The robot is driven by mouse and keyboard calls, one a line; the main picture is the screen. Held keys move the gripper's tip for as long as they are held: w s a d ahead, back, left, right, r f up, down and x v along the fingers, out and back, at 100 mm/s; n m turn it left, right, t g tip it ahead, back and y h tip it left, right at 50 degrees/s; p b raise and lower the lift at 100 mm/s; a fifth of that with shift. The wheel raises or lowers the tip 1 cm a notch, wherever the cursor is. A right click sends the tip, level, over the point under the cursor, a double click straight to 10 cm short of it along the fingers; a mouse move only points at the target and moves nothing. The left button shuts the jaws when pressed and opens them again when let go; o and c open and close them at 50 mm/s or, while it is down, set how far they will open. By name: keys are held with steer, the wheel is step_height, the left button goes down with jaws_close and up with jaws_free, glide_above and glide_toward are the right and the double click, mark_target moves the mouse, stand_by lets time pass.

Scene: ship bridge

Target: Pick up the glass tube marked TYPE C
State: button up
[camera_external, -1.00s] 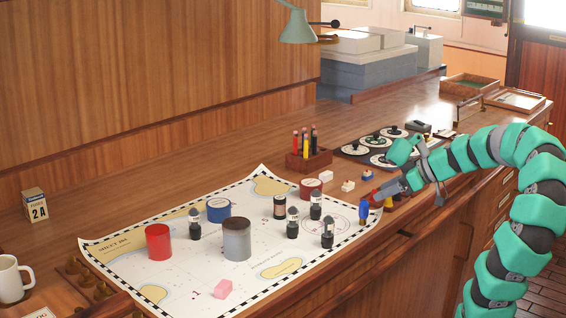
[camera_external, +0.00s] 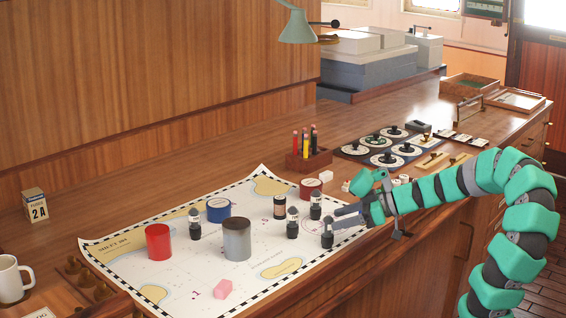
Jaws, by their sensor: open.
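Several glass tubes with dark bases and dark tops stand upright on the chart: one at the left (camera_external: 195,224), one near the middle (camera_external: 292,223), one behind it to the right (camera_external: 316,206), and one at the front right (camera_external: 327,233). Their markings are too small to read, so I cannot tell which is TYPE C. My gripper (camera_external: 337,216) is open and empty over the chart's right part. Its fingers point left, with the tips close to the two right-hand tubes. I cannot tell whether they touch.
The chart (camera_external: 125,262) also bears a red cylinder (camera_external: 158,242), a grey cylinder (camera_external: 237,240), a blue roll (camera_external: 218,210), a dark jar (camera_external: 280,207) and a pink block (camera_external: 222,288). A pencil holder (camera_external: 308,159) stands behind. Dials (camera_external: 387,159) lie at the back right.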

mark_target(325, 226)
steer(key=shift+s+f+b+x, duration=0.1)
steer(key=shift+s+b+x, duration=0.05)
steer(key=shift+x, duration=0.7)
steer(key=shift+s+f+b+x, duration=0.1)
steer(key=shift+b+x, duration=0.05)
steer(key=shift+x, duration=0.7)
steer(key=shift+s+f+b+x, duration=0.1)
steer(key=shift+s+b+x, duration=0.05)
steer(key=shift+x, duration=0.7)
steer(key=shift+w+a+f, duration=0.1)
steer(key=shift+w+a, duration=0.05)
steer(key=shift+a, duration=0.35)
steer(key=c, duration=1)
